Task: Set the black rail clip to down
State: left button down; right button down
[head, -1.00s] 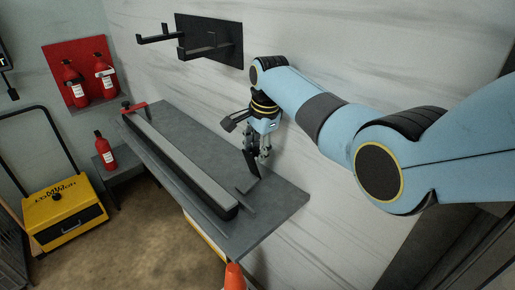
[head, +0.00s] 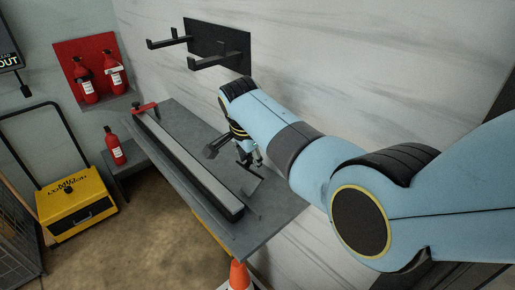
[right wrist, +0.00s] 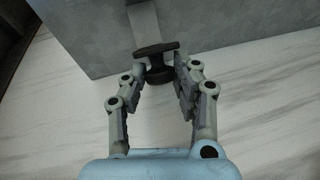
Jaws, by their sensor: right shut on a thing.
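The black rail clip (right wrist: 156,50) shows in the right wrist view as a dark T-shaped piece with a rounded part below. My right gripper (right wrist: 160,67) has its fingertips on both sides of it and is shut on it. My left gripper is out of view.
A red clip (head: 146,107) is at the rail's far end. The grey shelf (head: 245,245) is fixed along the wall, with a black hook bracket (head: 225,40) above. An orange cone (head: 239,275) stands below the front corner. Red extinguishers and a yellow cart (head: 75,205) are left.

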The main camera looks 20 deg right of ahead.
jog(key=shift+s+a+p, duration=0.2)
jog(key=shift+s+a, duration=0.1)
jog(key=shift+a, duration=0.6)
jog(key=shift+s+a+p, duration=0.2)
jog(key=shift+s+a, duration=0.1)
jog(key=shift+a, duration=0.55)
jog(key=shift+f, duration=0.1)
jog(key=c, duration=1)
grip_release()
jog(key=shift+a, duration=0.1)
jog(key=shift+r, duration=0.5)
notch_tip(320, 180, up, 9)
send_over(241, 164)
jog(key=shift+s+a, duration=0.2)
